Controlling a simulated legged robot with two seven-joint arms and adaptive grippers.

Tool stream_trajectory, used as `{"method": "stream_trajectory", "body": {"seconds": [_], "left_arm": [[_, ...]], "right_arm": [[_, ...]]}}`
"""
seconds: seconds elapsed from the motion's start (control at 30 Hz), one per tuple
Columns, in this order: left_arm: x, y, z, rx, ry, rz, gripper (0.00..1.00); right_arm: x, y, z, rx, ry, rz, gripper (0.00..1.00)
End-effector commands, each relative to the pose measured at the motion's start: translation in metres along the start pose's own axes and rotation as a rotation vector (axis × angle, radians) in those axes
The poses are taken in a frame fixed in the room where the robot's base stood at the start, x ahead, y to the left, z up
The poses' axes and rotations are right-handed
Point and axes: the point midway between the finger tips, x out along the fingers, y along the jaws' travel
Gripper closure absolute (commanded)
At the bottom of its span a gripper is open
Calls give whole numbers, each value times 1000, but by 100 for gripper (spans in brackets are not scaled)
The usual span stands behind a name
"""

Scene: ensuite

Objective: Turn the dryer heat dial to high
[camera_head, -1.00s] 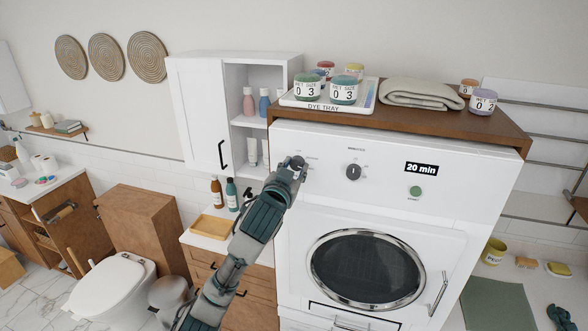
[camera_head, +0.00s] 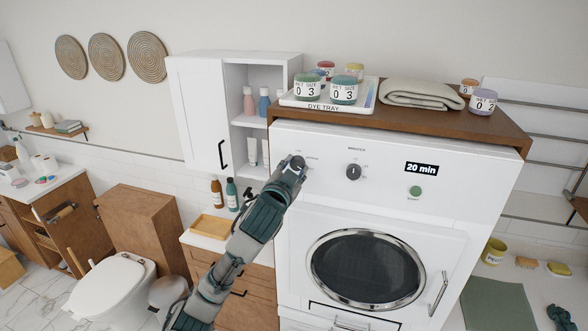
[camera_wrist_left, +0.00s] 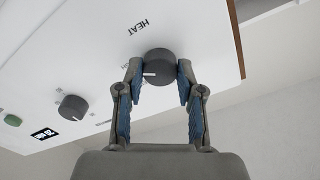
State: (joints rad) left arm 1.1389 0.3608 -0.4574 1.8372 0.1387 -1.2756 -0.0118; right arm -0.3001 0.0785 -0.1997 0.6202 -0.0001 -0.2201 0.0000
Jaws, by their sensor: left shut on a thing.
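The white dryer (camera_head: 450,200) stands at the centre right with a control panel on its upper front. The heat dial (camera_wrist_left: 160,65) is a dark round knob beside the word HEAT in the left wrist view; its white pointer line points left there. My left gripper (camera_wrist_left: 160,78) is shut on this dial, with one finger on each side. In the head view, my left gripper (camera_head: 297,165) is at the panel's left end and mostly covers the dial. The markings around the dial are partly hidden or too small to read. My right gripper is not in view.
A second dial (camera_head: 353,172), a green button (camera_head: 415,192) and a "20 min" display (camera_head: 421,169) are farther right on the panel. A dye tray (camera_head: 318,106) with jars and a folded towel (camera_head: 421,94) lie on the wooden top. A white cabinet (camera_head: 197,110) is left.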

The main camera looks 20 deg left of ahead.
Motion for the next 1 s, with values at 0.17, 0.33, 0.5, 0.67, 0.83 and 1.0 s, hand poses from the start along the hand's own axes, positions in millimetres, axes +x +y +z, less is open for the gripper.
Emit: {"method": "stream_trajectory", "body": {"seconds": [0.17, 0.33, 0.5, 0.67, 0.83, 1.0], "left_arm": [[2, 3, 4, 1, -10, 6, 38], [0, 2, 2, 0, -5, 3, 37], [-4, 0, 0, 0, -1, 1, 37], [-24, 0, 0, 0, 1, 1, 37], [-62, 1, 2, 0, 0, 2, 37], [-95, 1, 2, 0, -3, 3, 37]], "right_arm": [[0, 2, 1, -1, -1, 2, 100], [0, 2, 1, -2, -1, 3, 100], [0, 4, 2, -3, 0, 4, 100], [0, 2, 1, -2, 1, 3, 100], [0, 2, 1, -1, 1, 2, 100], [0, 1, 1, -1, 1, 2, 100]]}}
